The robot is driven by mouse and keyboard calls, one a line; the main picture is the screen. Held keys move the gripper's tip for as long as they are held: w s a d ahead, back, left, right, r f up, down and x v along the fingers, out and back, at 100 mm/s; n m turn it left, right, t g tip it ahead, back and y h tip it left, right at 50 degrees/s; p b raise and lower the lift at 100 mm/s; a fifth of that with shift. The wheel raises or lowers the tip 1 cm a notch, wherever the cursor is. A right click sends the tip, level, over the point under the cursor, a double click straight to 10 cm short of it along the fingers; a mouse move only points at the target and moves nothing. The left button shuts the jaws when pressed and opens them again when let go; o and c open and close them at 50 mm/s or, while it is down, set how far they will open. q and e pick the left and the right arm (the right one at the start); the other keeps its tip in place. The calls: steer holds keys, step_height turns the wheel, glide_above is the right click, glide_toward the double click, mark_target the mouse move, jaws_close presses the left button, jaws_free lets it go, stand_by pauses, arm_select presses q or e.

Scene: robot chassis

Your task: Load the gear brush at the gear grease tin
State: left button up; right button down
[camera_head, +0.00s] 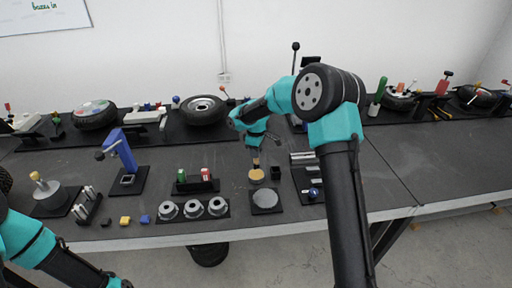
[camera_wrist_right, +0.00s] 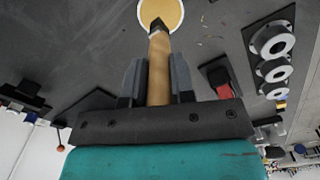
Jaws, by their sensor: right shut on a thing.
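The gear brush (camera_wrist_right: 159,72) has a pale wooden handle and a dark tip. My right gripper (camera_wrist_right: 158,88) is shut on its handle. In the head view the brush (camera_head: 256,162) points down from my right gripper (camera_head: 256,150). The gear grease tin, a round tin with yellow-orange contents (camera_head: 257,176), is directly below it. In the right wrist view the dark tip overlaps the near edge of the tin (camera_wrist_right: 165,10); I cannot tell whether it touches the grease. My left arm shows at the lower left, with its gripper out of view.
A grey disc on a black plate (camera_head: 265,199) lies just in front of the tin. Three grey rings (camera_head: 193,208) and a stand with green and red boxes (camera_head: 197,184) are to the left. A blue press (camera_head: 122,152) stands farther left.

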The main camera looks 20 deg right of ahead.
mark_target(256, 163)
steer(key=shift+f, duration=1.4)
steer(key=shift+f, duration=0.6)
stand_by(1.5)
steer(key=shift+r, duration=3.6)
steer(key=shift+a, duration=0.1)
steer(key=s+a+f+m, duration=0.1)
steer(key=s+a+m, duration=0.7)
steer(key=a+m, duration=0.2)
steer(key=m, duration=0.2)
steer(key=shift+a+m, duration=0.3)
